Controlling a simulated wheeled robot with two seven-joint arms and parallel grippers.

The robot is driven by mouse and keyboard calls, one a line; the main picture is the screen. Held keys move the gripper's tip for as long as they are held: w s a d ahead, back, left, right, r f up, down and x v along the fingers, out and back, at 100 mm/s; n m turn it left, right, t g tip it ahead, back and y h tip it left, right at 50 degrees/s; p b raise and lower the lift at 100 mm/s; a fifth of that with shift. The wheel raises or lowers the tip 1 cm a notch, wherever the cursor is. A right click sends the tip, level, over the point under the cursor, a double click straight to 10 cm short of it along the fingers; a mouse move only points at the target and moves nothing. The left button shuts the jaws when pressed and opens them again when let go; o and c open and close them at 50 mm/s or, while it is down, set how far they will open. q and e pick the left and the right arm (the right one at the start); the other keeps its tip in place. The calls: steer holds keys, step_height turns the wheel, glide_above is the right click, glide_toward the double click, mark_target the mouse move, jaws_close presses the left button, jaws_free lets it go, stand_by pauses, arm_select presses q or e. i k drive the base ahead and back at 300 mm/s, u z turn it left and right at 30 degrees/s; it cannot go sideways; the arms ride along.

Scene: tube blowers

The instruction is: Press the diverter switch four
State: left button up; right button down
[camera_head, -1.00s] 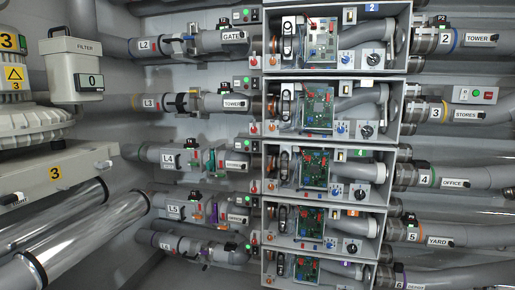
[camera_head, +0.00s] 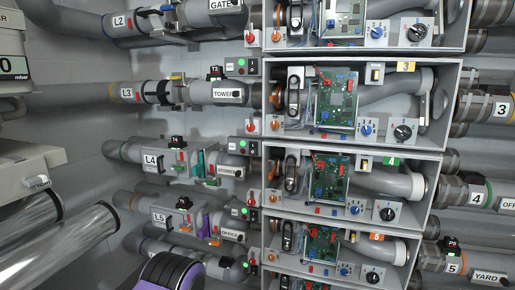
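The unit marked with a green 4 label (camera_head: 391,162) is an open-fronted grey box in the right half of the head view. Inside it are a green circuit board (camera_head: 328,177), a dark oval lever plate (camera_head: 291,172) and a grey curved tube (camera_head: 388,182). A small pale switch (camera_head: 363,163) sits on the box's upper ledge, left of the 4 label. A blue knob (camera_head: 354,210) and a black dial (camera_head: 387,213) sit on its lower right panel. No gripper fingers show in the view, and nothing touches this box.
Similar boxes lie above, with a yellow label (camera_head: 405,67), and below, with an orange label (camera_head: 376,237). Labelled pipes L3 (camera_head: 127,94), L4 (camera_head: 151,161) and L5 (camera_head: 159,217) run at left. A rounded purple and black part (camera_head: 171,270) shows at the bottom. Shiny tubes (camera_head: 55,240) lie lower left.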

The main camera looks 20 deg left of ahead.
mark_target(253, 146)
steer(key=u, duration=0.4)
steer(key=i, duration=0.7)
steer(key=u, duration=1.05)
steer(key=i, duration=0.3)
steer(key=u, duration=0.25)
